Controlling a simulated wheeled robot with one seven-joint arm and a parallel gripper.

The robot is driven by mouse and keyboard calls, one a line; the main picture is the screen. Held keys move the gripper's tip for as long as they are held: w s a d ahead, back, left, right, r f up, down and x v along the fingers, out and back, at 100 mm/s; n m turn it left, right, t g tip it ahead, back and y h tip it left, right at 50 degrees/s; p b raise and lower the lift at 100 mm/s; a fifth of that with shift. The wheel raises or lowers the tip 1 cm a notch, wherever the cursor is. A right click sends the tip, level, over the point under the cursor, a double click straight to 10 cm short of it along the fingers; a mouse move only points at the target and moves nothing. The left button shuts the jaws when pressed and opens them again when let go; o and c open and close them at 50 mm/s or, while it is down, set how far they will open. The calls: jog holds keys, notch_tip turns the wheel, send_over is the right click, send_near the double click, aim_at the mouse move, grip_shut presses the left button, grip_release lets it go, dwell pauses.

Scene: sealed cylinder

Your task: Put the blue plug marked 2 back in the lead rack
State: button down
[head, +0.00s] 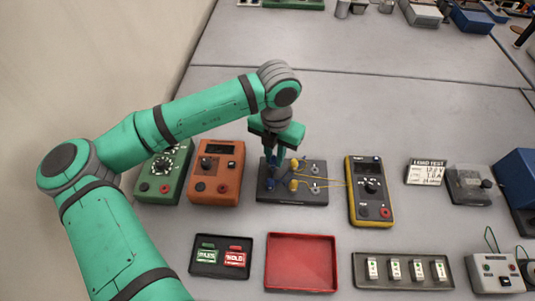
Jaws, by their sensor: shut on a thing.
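My gripper (272,168) points down over the left part of a dark block (310,198) with metal posts. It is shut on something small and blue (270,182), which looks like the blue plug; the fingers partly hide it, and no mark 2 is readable. I cannot tell whether the blue piece touches the block. Two yellow plugs (294,185) stand on the block just right of my gripper, with thin yellow leads running right. No label shows whether this block is the lead rack.
A green box (164,172) and an orange meter (215,172) stand left of the block. A yellow-edged meter (370,190) stands right. In front are a black tray (221,270), an empty red tray (301,262) and a grey tray (403,283).

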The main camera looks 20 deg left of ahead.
jog(key=shift+s+a, duration=0.15)
jog(key=shift+a, duration=0.35)
jog(key=shift+w+f, duration=0.2)
jog(key=shift+w, duration=0.05)
dwell(0.3)
jog(key=shift+s+a+f, duration=0.1)
jog(key=shift+s+a, duration=0.15)
jog(key=shift+a, duration=0.05)
jog(key=shift+w+d+f, duration=0.1)
jog(key=shift+d+f, duration=0.15)
jog(key=shift+d, duration=0.35)
jog(key=c, duration=1.6)
grip_release()
jog(key=shift+a, duration=0.3)
